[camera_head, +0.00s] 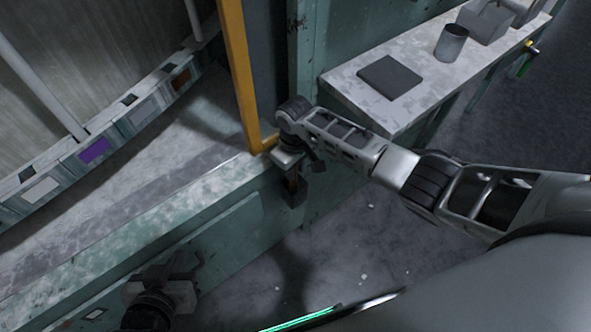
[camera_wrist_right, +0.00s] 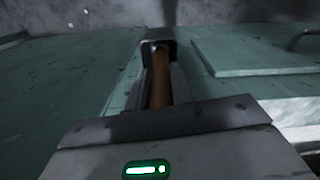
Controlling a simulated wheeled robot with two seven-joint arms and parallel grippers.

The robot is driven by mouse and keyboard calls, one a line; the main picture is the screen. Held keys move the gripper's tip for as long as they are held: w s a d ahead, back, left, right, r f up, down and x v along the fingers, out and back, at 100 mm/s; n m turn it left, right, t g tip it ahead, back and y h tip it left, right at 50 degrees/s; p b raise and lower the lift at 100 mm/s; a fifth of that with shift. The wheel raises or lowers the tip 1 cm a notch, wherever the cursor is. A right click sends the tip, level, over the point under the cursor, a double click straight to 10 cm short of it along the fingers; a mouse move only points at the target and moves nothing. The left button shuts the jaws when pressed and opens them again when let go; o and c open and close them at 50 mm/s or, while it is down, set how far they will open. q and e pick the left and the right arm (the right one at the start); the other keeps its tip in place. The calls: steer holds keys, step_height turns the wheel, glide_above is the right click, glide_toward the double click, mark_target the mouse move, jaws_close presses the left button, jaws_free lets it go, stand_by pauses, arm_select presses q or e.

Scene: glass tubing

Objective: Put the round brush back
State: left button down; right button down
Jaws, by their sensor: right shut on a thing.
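My right gripper (camera_head: 293,188) points down beside the green bench front, near the foot of the yellow post. It is shut on a brown, rod-like handle (camera_wrist_right: 159,80), which lies between its fingers in the right wrist view. This looks like the round brush's handle; no bristles show and its far end is hidden by the dark fingertips. My left gripper (camera_head: 160,295) is at the lower left in front of the bench, dark and partly in shadow. Its fingers are not clear. I cannot make out an empty holder for the brush.
A side table (camera_head: 440,80) at the upper right bears a dark flat pad (camera_head: 390,77), a grey cup (camera_head: 451,43) and a grey box (camera_head: 486,20). A yellow post (camera_head: 239,75) rises by the bench. The bench top (camera_head: 150,180) is largely clear. Open floor lies below.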

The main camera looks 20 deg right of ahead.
steer(key=shift+w+f, duration=0.2)
steer(key=shift+f, duration=0.65)
steer(key=c, duration=1.2)
jaws_free()
